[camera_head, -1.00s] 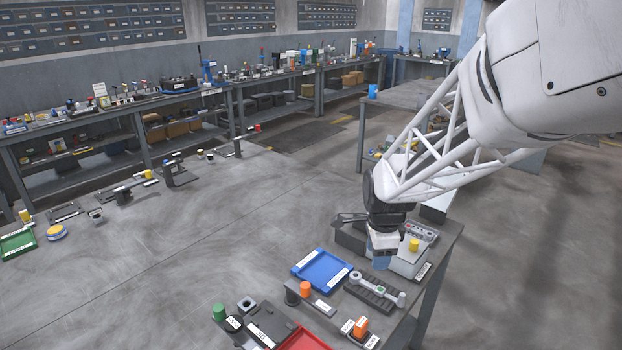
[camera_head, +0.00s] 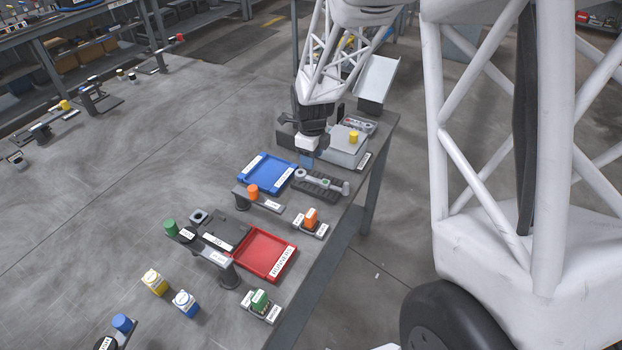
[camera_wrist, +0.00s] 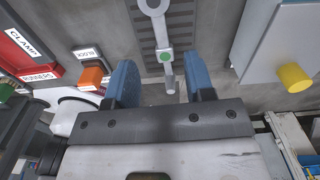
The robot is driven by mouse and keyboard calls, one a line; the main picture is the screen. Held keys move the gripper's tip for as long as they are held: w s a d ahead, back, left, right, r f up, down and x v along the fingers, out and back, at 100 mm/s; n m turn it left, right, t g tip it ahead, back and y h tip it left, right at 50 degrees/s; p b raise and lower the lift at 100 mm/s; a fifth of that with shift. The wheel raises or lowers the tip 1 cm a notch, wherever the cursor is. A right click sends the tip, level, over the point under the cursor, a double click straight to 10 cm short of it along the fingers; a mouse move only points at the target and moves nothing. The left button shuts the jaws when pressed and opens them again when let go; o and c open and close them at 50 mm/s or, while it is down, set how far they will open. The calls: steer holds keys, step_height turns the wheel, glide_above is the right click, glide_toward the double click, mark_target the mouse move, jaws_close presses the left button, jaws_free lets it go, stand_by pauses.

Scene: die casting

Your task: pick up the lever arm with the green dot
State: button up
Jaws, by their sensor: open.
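The lever arm (camera_head: 312,178) is light grey, with a ring at one end, a green dot near its middle and a knob at the other end. It lies on a dark slotted rack (camera_head: 317,192) beside the blue tray. In the wrist view the lever arm (camera_wrist: 159,30) runs down the picture, its green dot ahead of the fingertips and its lower end between the blue fingers. My gripper (camera_wrist: 161,78) is open and empty. In the head view my gripper (camera_head: 307,158) is just behind the rack, pointing down. The height gap to the lever arm is unclear.
A blue tray (camera_head: 251,183) is left of the rack. An orange block (camera_head: 310,217) and a red tray (camera_head: 248,267) are nearer the front. The bench edge is on the right.

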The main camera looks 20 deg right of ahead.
mark_target(311, 178)
steer(key=shift+f, duration=0.15)
steer(key=shift+f, duration=1.15)
steer(key=shift+f, duration=0.15)
steer(key=shift+f, duration=2.5)
steer(key=shift+c, duration=0.3)
jaws_close()
